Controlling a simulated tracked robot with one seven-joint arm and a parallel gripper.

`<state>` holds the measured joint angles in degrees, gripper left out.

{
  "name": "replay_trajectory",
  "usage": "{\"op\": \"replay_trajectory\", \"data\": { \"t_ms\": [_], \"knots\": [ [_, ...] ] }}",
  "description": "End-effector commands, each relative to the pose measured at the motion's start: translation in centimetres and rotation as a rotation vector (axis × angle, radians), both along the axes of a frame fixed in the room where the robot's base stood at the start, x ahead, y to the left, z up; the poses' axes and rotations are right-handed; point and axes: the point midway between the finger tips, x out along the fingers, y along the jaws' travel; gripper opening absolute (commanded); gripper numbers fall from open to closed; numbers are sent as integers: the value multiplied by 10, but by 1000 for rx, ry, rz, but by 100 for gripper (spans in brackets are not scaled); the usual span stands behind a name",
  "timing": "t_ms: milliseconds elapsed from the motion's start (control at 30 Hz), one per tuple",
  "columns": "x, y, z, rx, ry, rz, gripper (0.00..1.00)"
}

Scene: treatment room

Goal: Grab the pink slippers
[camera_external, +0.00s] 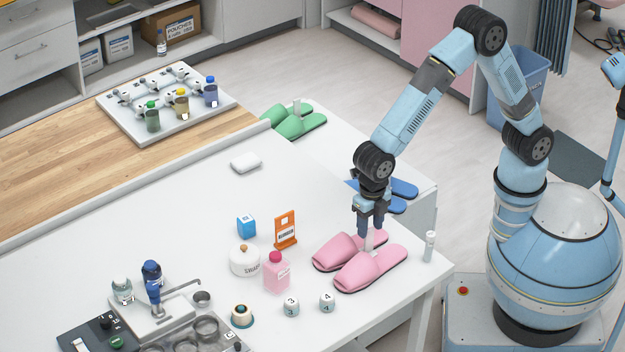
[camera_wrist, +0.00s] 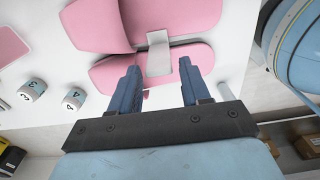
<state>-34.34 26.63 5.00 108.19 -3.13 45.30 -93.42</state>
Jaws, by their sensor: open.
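The pink slippers (camera_external: 371,268) lie side by side on the white table near its right corner, with a pale upright tab (camera_external: 369,240) between them. My gripper (camera_external: 370,226) points down just above the slippers, at the tab. In the wrist view the slippers (camera_wrist: 187,67) fill the top, and the light grey tab (camera_wrist: 158,53) bridges them. My gripper (camera_wrist: 158,75) is open there, its two blue fingers apart with the tab in line with the gap between them. I cannot tell whether the fingertips reach down beside the tab.
A small white tube (camera_external: 429,246) stands right of the slippers near the table edge. Numbered white pots (camera_external: 327,302), a pink bottle (camera_external: 277,272) and an orange stand (camera_external: 286,230) are to the left. Green slippers (camera_external: 300,122) and blue slippers (camera_external: 403,188) lie behind, lower down.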

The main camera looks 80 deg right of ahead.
Motion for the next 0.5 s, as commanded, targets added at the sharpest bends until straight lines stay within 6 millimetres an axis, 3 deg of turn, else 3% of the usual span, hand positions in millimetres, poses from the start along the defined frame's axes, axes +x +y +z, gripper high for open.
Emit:
{"op": "replay_trajectory", "data": {
  "t_ms": [500],
  "knots": [
    [1, 1, -51, -1, 1, -1, 47]
  ]
}}
